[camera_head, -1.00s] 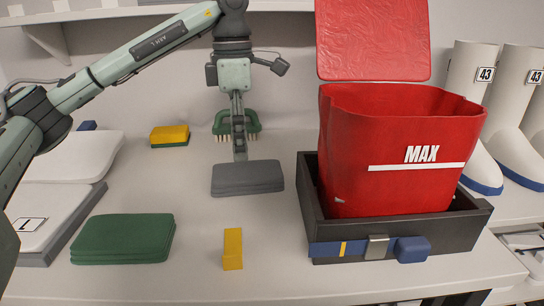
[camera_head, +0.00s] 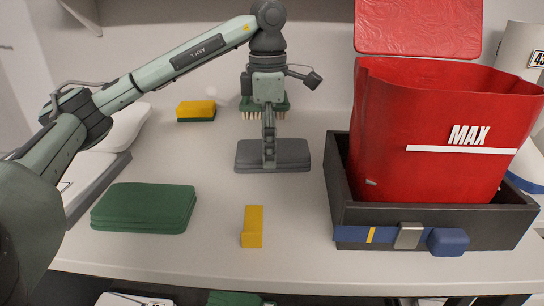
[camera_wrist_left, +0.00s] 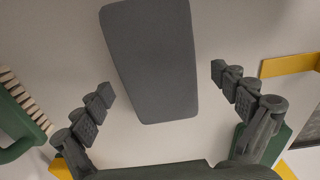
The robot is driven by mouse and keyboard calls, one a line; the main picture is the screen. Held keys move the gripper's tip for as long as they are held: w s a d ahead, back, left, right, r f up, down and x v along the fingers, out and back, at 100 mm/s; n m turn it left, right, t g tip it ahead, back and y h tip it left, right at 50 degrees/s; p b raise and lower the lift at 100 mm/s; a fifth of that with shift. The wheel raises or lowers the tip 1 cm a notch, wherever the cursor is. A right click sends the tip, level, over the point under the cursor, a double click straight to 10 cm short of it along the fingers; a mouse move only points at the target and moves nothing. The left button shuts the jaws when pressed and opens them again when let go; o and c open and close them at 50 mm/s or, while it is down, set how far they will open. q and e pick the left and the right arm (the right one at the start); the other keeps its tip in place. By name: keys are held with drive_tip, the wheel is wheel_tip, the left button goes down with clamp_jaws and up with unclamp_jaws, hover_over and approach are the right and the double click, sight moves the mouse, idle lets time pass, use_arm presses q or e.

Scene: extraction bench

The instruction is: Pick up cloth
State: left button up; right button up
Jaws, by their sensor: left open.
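A grey folded cloth (camera_head: 295,156) lies flat on the bench, under my left gripper (camera_head: 269,164). In the left wrist view the grey cloth (camera_wrist_left: 150,60) shows between the two spread fingers of my left gripper (camera_wrist_left: 162,84), with bench visible on both sides of it. The fingers are open and hold nothing. In the head view they overlap the cloth's middle; whether they touch it, I cannot tell. A green folded cloth (camera_head: 145,207) lies at the front left, apart from the gripper. My right gripper is not in view.
A red bag marked MAX (camera_head: 440,130) stands in a dark tray (camera_head: 340,190) at the right. A yellow block (camera_head: 252,226) lies near the front edge. A green brush (camera_head: 285,104) and a yellow-green sponge (camera_head: 196,110) are at the back. Bare bench surrounds the grey cloth.

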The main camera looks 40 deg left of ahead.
use_arm(q)
drive_tip(key=shift+c, duration=0.2)
drive_tip(key=c, duration=1.2)
drive_tip(key=shift+r, duration=0.2)
